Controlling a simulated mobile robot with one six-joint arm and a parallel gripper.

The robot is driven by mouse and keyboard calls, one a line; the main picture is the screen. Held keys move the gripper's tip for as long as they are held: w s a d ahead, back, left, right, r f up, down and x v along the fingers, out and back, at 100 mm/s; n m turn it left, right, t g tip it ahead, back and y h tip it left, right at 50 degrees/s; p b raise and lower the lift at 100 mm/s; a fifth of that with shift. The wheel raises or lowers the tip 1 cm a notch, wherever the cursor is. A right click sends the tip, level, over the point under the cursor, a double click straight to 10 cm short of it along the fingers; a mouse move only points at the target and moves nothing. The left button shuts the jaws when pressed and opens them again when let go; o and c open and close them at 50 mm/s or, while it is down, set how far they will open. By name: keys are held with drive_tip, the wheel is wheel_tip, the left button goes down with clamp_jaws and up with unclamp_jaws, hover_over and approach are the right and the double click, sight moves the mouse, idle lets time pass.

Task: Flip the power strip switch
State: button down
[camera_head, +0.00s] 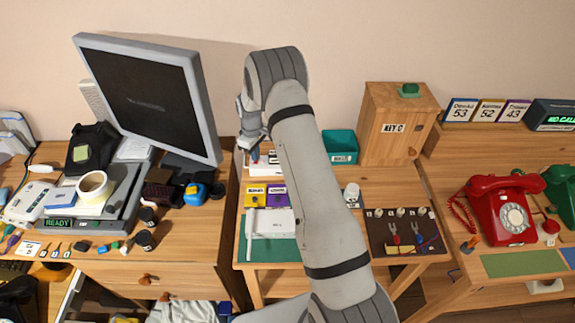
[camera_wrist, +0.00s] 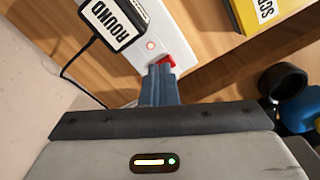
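The white power strip (camera_wrist: 178,47) lies across the top of the wrist view. It has a red switch (camera_wrist: 168,62) at its near end and a small glowing red light (camera_wrist: 151,46). A black plug block labelled ROUND (camera_wrist: 115,22) sits on the strip. My gripper (camera_wrist: 160,69) has its blue-grey fingers together, with nothing seen between them. The tips are right at the switch and cover part of it; I cannot tell whether they touch. In the head view my gripper (camera_head: 254,155) is over the back left of the middle table, and the strip (camera_head: 262,168) is partly hidden.
A yellow SCORE-type labelled box (camera_wrist: 262,12) is beside the strip in the wrist view. A monitor (camera_head: 150,95) stands left of my arm. A teal bin (camera_head: 341,147) and a wooden KEY C box (camera_head: 398,125) stand to the right.

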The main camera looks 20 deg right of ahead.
drive_tip(key=shift+r+p, duration=1.1)
drive_tip(key=shift+r, duration=2.3)
drive_tip(key=s+r+m+t, duration=0.1)
drive_tip(key=s+r+m, duration=0.1)
drive_tip(key=s+r, duration=0.75)
drive_tip(key=s+r+m+t, duration=0.1)
drive_tip(key=s+r+m, duration=0.1)
drive_tip(key=s+r, duration=0.8)
drive_tip(key=s+r+m, duration=0.2)
drive_tip(key=s+r, duration=0.1)
drive_tip(key=s, duration=0.6)
drive_tip(key=s+r+m+t, duration=0.1)
drive_tip(key=s+r+m, duration=0.1)
drive_tip(key=s, duration=0.8)
drive_tip(key=shift+d+r+b, duration=0.15)
drive_tip(key=shift+r+b, duration=0.15)
drive_tip(key=shift+r, duration=0.45)
drive_tip(key=shift+s, duration=0.1)
